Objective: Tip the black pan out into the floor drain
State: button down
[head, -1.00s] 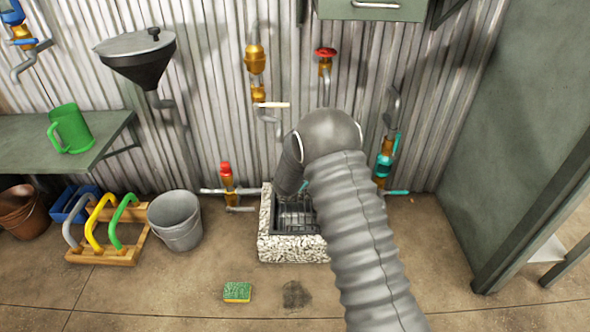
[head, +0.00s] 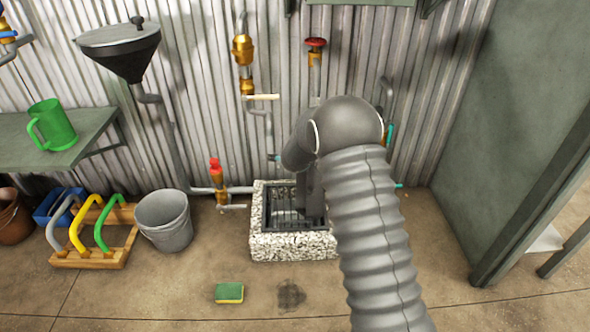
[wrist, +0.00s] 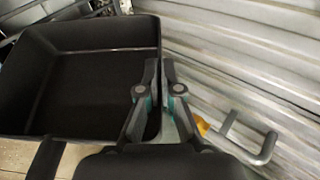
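The black pan (wrist: 100,85) fills the left of the wrist view, a deep dark box with a raised rim. My gripper (wrist: 164,66) has its fingers close together at the pan's right wall, with the wall's edge running between them. The inside looks dark, and I cannot tell whether anything lies in it. In the head view the floor drain (head: 293,247) is a speckled stone surround with a dark grate, low against the wall. My gripper end reaches down over it, mostly hidden behind my arm. I cannot make out the pan separately there.
A red-capped pipe fitting (head: 217,180) stands left of the drain. A grey bucket (head: 165,222), a rack with coloured handles (head: 93,250) and a green-yellow sponge (head: 229,293) are on the floor. Corrugated wall and valves, including a red-wheeled one (head: 316,44), rise close behind.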

jog(key=d+b, duration=0.1)
jog(key=d+m+y+b, duration=0.1)
jog(key=d, duration=0.1)
jog(key=d+y+b, duration=0.1)
jog(key=d, duration=0.1)
jog(key=shift+w+d+f+g+b, duration=0.15)
jog(key=shift+w+f+g+b, duration=0.15)
jog(key=shift+w+f+b, duration=0.05)
jog(key=shift+d+r+m+y+p, duration=0.1)
jog(key=shift+d+m+y+p, duration=0.1)
jog(key=shift+m+y+p, duration=0.15)
jog(key=w+d+f+m+y, duration=0.1)
jog(key=d+f+m+y, duration=0.4)
jog(key=d+f+y, duration=0.3)
jog(key=shift+d+f+y, duration=0.4)
jog(key=shift+d+y, duration=0.25)
jog(key=shift+d, duration=0.1)
jog(key=shift+w, duration=0.1)
jog(key=shift+r, duration=0.1)
